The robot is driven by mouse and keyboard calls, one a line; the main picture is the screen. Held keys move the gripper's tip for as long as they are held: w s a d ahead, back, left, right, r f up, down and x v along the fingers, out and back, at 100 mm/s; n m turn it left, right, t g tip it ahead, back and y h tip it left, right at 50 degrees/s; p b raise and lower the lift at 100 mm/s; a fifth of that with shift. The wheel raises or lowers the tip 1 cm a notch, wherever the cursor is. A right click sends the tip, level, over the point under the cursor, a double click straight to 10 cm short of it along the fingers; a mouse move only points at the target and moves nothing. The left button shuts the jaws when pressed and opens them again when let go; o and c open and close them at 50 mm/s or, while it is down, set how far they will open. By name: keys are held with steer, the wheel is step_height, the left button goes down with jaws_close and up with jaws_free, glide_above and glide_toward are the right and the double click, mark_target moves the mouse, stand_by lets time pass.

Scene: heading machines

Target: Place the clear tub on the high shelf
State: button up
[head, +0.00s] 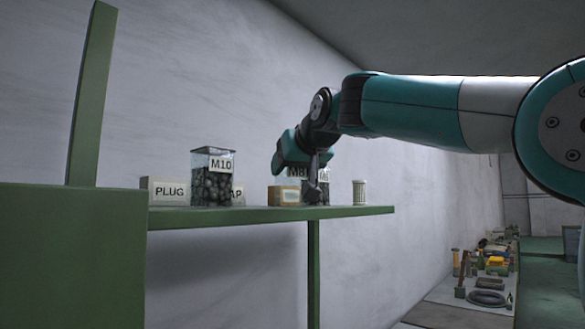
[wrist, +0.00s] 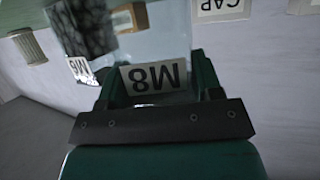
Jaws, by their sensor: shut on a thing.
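The clear tub (wrist: 153,50) shows in the wrist view, its M8 label (wrist: 153,77) upside down. It looks empty, with things behind it showing through. My gripper (wrist: 157,90) is shut on it at the label end. In the head view my gripper (head: 308,178) is over the right part of the high green shelf (head: 270,215), with the M8 label (head: 297,171) beside it. The arm partly hides the tub there. I cannot tell whether its base touches the shelf.
On the shelf stand a PLUG box (head: 169,191), a dark-filled M10 tub (head: 212,178), a partly hidden CAP box (head: 238,195), a tan box (head: 284,196), another dark-filled tub (head: 323,187) and a pale ribbed cylinder (head: 359,194). A green upright (head: 90,95) rises left.

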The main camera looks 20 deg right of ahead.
steer(key=shift+f, duration=0.15)
steer(key=o, duration=1.3)
steer(key=b+v, duration=0.3)
steer(key=v, duration=0.9)
steer(key=shift+s, duration=0.1)
steer(key=shift+d, duration=0.1)
